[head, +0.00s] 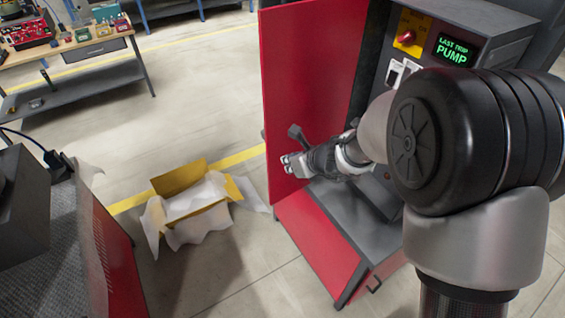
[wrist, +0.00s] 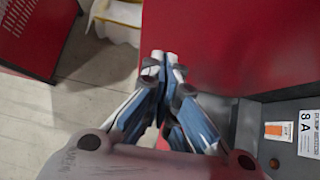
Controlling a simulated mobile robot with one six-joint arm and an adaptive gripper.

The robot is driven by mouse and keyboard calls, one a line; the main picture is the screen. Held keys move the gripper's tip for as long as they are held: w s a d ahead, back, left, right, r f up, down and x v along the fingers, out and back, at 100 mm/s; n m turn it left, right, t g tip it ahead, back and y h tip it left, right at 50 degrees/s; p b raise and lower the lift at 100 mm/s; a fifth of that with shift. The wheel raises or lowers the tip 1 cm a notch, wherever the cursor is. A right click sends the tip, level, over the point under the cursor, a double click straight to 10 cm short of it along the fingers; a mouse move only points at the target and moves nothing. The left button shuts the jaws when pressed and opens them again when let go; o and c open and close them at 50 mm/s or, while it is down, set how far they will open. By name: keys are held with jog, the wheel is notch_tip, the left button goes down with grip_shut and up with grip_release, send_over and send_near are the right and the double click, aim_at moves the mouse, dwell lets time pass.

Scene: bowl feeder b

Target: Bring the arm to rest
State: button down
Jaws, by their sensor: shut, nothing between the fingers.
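My gripper (head: 291,165) is at the end of my arm, in front of the red cabinet door (head: 313,90) in the head view. In the wrist view my gripper (wrist: 163,62) has its fingers together with nothing held between them. The red door panel (wrist: 235,45) fills the upper right there, close to the fingers. I cannot tell whether the fingertips touch it. My arm reaches in from the right and hides part of the cabinet (head: 470,25).
The cabinet has a red rotary switch (head: 406,37) on a yellow plate and a lit display (head: 452,50) reading "LAST TRIP PUMP". A yellow box (head: 180,178) with white paper lies on the floor. A workbench (head: 75,50) stands at back left. Open floor lies between.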

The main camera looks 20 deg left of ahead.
jog(key=p+v, duration=0.2)
jog(key=v, duration=0.8)
jog(key=shift+s+d, duration=0.15)
jog(key=shift+d, duration=0.1)
jog(key=s+d+r+n+h+b, duration=0.1)
jog(key=s+d+r+n+b, duration=0.45)
jog(key=s+d+n, duration=0.65)
jog(key=s+d+f+n+h+b, duration=0.2)
jog(key=s+d+n+h, duration=0.4)
jog(key=s+d+n, duration=0.7)
jog(key=shift+d+f+g+b, duration=0.3)
jog(key=shift+d+f, duration=0.05)
jog(key=shift+d, duration=0.65)
